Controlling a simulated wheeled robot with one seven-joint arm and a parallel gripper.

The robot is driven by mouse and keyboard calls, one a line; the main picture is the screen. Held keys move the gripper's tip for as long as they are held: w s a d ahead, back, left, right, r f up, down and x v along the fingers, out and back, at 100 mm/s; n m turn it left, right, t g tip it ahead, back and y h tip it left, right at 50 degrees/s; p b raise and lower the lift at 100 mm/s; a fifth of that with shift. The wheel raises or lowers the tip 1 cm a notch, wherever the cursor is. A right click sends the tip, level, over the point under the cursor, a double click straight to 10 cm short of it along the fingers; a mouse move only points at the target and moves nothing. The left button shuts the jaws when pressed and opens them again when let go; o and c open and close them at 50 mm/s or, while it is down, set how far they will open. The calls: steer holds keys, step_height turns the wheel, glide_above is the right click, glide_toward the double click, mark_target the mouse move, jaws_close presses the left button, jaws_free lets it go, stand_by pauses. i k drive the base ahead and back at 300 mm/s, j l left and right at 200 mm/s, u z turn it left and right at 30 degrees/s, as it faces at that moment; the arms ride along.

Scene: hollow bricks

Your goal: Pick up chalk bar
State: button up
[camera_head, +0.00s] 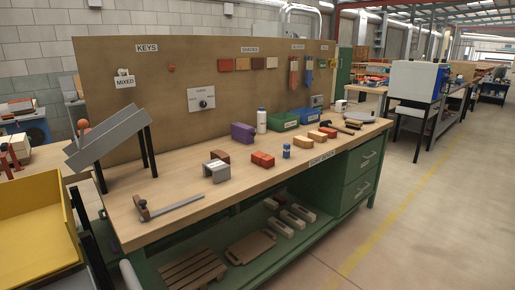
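No thing in the head view can be told for certain as the chalk bar. Three pale, whitish bars lie in a row on the green lower shelf under the workbench: a near one (280,227), a middle one (292,219) and a far one (304,212). They seem to have dark openings in their tops, but they are too small to be sure. On the wooden bench top (182,190) there are also a tan block (303,142) and a grey arched block (216,171). My gripper is not in view.
A yellow bin (35,225) and a tilted grey chute (107,136) stand at the left. Red block (262,159), purple block (242,133), white bottle (261,121) and clamp (168,209) are on the bench. A wooden pallet (193,269) lies below. Floor at right is clear.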

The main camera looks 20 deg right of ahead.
mark_target(286, 147)
steer(key=i+l+u, duration=0.3)
steer(key=l+u, duration=0.15)
steer(key=i+l+u, duration=0.2)
steer(key=l+u, duration=0.25)
steer(key=i+l+u, duration=0.1)
steer(key=l+u, duration=0.35)
steer(key=l, duration=0.2)
steer(key=l+u, duration=0.45)
steer(key=l, duration=0.15)
steer(key=l+u, duration=0.45)
steer(key=l, duration=0.15)
steer(key=k+l+u, duration=0.25)
steer(key=l+u, duration=0.2)
steer(key=k+l+u, duration=0.25)
steer(key=l+u, duration=0.2)
steer(key=l, duration=0.2)
steer(key=k+l+u, duration=0.45)
steer(key=i, duration=0.1)
